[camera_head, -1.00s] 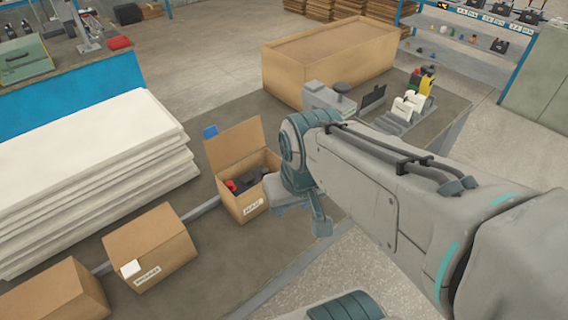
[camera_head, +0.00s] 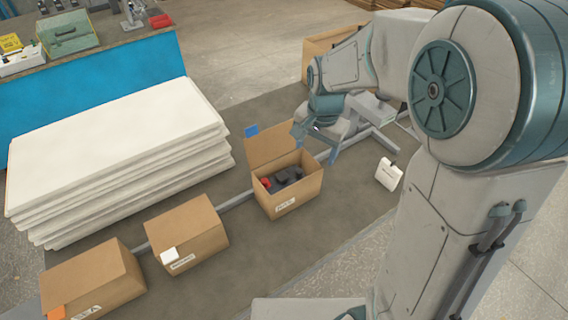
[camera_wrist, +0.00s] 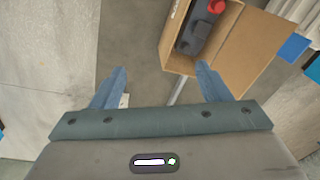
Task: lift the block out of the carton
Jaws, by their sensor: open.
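An open carton (camera_head: 291,200) stands on the grey bench top with its lid flap raised at the back. A dark grey block (camera_head: 287,177) with a red part at one end lies inside it. The wrist view shows the carton (camera_wrist: 237,45) at upper right, with the block (camera_wrist: 195,32) and its red cap partly cut off by the frame's top. My gripper (camera_head: 318,150) is just right of and behind the carton, above the bench. In the wrist view its two blue fingers (camera_wrist: 160,72) are apart with nothing between them.
Two closed cartons (camera_head: 188,234) (camera_head: 92,280) stand in a row to the left along a grey rail. A stack of white boards (camera_head: 115,160) lies behind them. A white card (camera_head: 388,174) is to the right. Bare bench surrounds the open carton's front.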

